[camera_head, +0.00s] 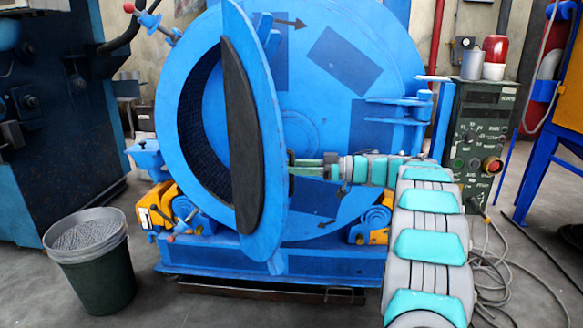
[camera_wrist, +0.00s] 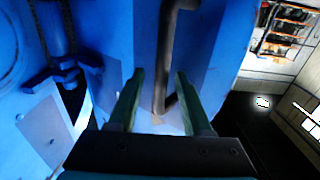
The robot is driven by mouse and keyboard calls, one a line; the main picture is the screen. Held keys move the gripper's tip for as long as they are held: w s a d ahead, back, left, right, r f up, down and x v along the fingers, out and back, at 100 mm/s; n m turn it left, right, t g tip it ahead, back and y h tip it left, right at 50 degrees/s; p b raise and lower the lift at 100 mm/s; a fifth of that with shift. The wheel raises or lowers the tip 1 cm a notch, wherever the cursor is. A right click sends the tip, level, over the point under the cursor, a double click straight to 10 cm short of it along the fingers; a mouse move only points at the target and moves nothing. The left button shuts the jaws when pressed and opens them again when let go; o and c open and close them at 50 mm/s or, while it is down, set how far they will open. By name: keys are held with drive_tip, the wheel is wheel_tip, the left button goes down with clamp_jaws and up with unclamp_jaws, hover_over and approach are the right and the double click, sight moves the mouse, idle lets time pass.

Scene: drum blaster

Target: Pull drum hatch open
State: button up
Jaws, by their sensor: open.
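The blue drum hatch (camera_head: 275,185) stands ajar in the head view, seen at a steep angle with a dark pad (camera_head: 242,140) on it. The dark mesh-lined drum opening (camera_head: 200,140) shows to its left. My gripper (camera_head: 296,165) is at the right side of the hatch's near edge, fingers pointing left. In the wrist view my gripper (camera_wrist: 160,75) is open. A dark upright handle bar (camera_wrist: 164,55) on a blue surface runs between the two green fingers, with room on both sides. I cannot tell whether either finger touches it.
A dark bin (camera_head: 100,270) stands on the floor at the lower left. A control box (camera_head: 478,140) with red and white containers on top is at the right, with loose cables on the floor below. A dark blue machine (camera_head: 50,150) stands at the far left.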

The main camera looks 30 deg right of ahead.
drive_tip(key=v, duration=0.7)
drive_tip(key=shift+s+d, duration=0.1)
